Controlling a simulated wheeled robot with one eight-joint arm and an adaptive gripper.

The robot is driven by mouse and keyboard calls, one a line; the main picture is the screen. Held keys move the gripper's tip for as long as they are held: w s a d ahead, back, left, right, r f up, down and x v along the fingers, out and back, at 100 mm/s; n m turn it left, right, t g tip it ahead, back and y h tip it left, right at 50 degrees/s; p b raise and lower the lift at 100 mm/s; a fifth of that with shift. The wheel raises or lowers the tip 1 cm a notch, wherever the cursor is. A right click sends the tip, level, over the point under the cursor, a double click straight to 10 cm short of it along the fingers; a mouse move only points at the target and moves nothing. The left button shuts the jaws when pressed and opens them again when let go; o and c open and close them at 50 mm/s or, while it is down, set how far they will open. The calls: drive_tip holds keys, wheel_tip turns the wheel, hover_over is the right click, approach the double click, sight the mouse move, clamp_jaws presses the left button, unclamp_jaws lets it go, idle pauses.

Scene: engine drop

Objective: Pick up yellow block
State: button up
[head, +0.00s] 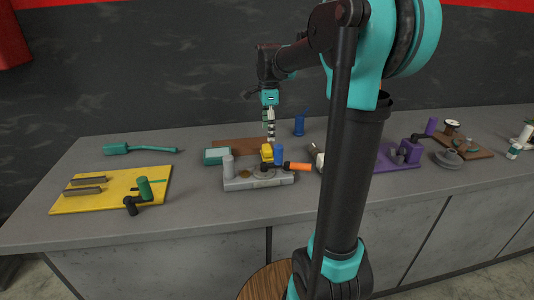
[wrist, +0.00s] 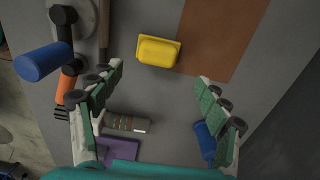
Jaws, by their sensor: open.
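The yellow block (wrist: 158,51) lies on the grey counter in the wrist view, at the edge of a brown board. It also shows in the head view (head: 267,152), just behind the grey fixture. My gripper (wrist: 158,95) is open and empty in the wrist view, its two green-padded fingers spread wide. The block shows beyond the fingertips, between their lines, and is not touched. In the head view my gripper (head: 269,138) points down above the counter, close to the block.
A grey fixture (head: 258,182) with a blue knob and orange handle stands in front of the block. A brown board (wrist: 222,35) lies beside it. A teal-edged box (head: 216,156) is to the left. A blue bottle (head: 299,125) stands behind right. A yellow board (head: 110,199) lies far left.

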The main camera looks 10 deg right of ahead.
sight(268, 147)
drive_tip(key=shift+s+f, duration=0.2)
drive_tip(key=shift+f, duration=3.35)
drive_tip(key=c, duration=1.4)
wheel_tip(268, 147, up, 20)
drive_tip(key=shift+r, duration=0.1)
